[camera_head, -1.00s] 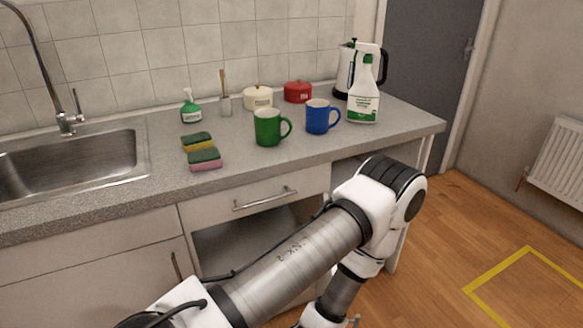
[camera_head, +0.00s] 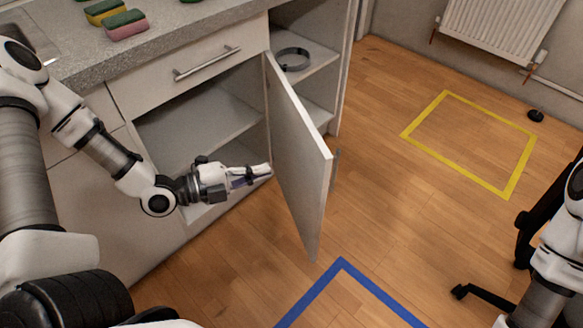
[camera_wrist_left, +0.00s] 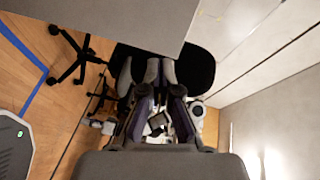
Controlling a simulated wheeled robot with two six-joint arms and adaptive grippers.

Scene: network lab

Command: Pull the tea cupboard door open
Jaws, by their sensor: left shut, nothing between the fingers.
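The tea cupboard door (camera_head: 297,150) is a pale grey panel standing well open, swung out from the cabinet front in the head view. Its bar handle (camera_head: 335,170) shows on the outer side near the free edge. My left gripper (camera_head: 268,170) is shut and empty, on the inner side of the door, with its tips at or very near the inner face; I cannot tell if they touch. In the left wrist view its dark fingers (camera_wrist_left: 158,98) show at the centre. My right arm shows at the right edge, but its gripper does not.
A dark ring (camera_head: 293,58) lies on a shelf right of the door. The drawer (camera_head: 190,70) above the open compartment is shut. Green-topped sponges (camera_head: 125,25) lie on the counter. A black wheeled chair base (camera_head: 500,285) stands at right. The floor between has free room.

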